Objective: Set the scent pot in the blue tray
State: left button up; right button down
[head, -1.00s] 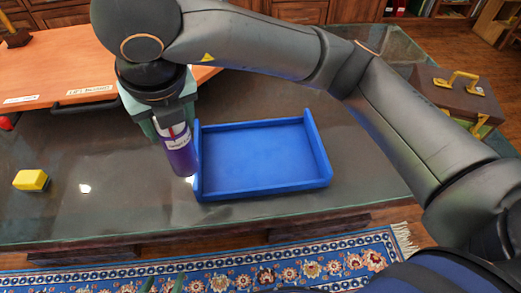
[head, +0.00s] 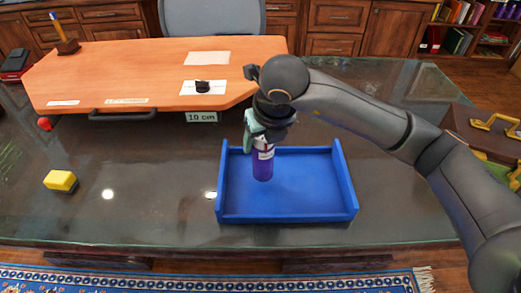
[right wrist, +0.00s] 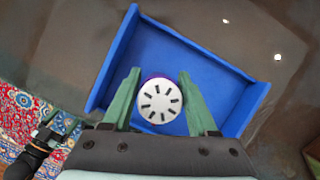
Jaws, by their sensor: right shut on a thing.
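The scent pot (head: 263,166) is a purple cylinder with a pale label. In the right wrist view its round white slotted top (right wrist: 160,101) shows between the green fingers. My right gripper (head: 262,143) is shut on it and holds it upright over the left part of the blue tray (head: 290,217). The tray also shows in the right wrist view (right wrist: 205,55). I cannot tell whether the pot's base touches the tray floor.
The tray stands on a dark glass-topped desk (head: 150,215). An orange board (head: 150,65) lies behind, with a black item (head: 203,87) on it. A yellow block (head: 61,180) and a red ball (head: 44,124) are at left. A brown case (head: 480,135) stands at right.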

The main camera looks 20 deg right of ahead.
jog(key=shift+f, duration=1.4)
jog(key=shift+f, duration=0.2)
jog(key=shift+c, duration=0.9)
grip_release()
jog(key=shift+r, duration=0.25)
jog(key=p+v, duration=0.1)
jog(key=v, duration=1.1)
